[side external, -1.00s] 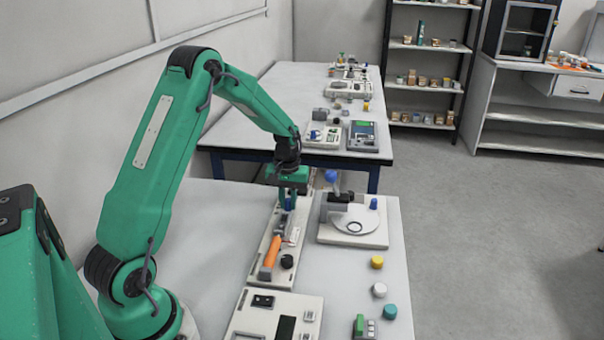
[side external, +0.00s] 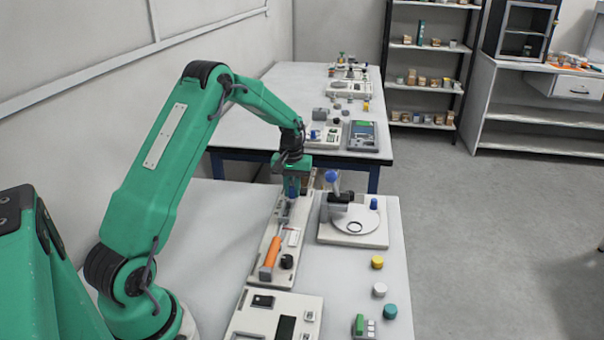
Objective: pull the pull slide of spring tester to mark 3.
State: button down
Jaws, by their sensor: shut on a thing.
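The spring tester (side external: 262,278) is a long pale base lying lengthwise on the near table. It carries an orange cylinder (side external: 270,252), a dark knob (side external: 287,261) and a small white scale plate (side external: 293,237). My gripper (side external: 292,196) points down over the far end of the tester. It is shut on the pull slide, which is mostly hidden by the fingers. A grey rail part (side external: 283,212) shows just nearer than the fingers. The marks on the scale are too small to read.
Right of the tester stands a white device with a round plate (side external: 355,222) and a blue-knobbed post (side external: 332,178). Yellow (side external: 377,262), white (side external: 379,290) and teal (side external: 390,311) pieces lie at the right. A panel box (side external: 272,318) stands in front. A second table (side external: 240,125) is behind.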

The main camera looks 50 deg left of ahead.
aim_at(292, 187)
jog(key=c, duration=1.3)
grip_release()
jog(key=shift+c, duration=0.2)
jog(key=shift+r, duration=0.1)
jog(key=shift+r, duration=3.9)
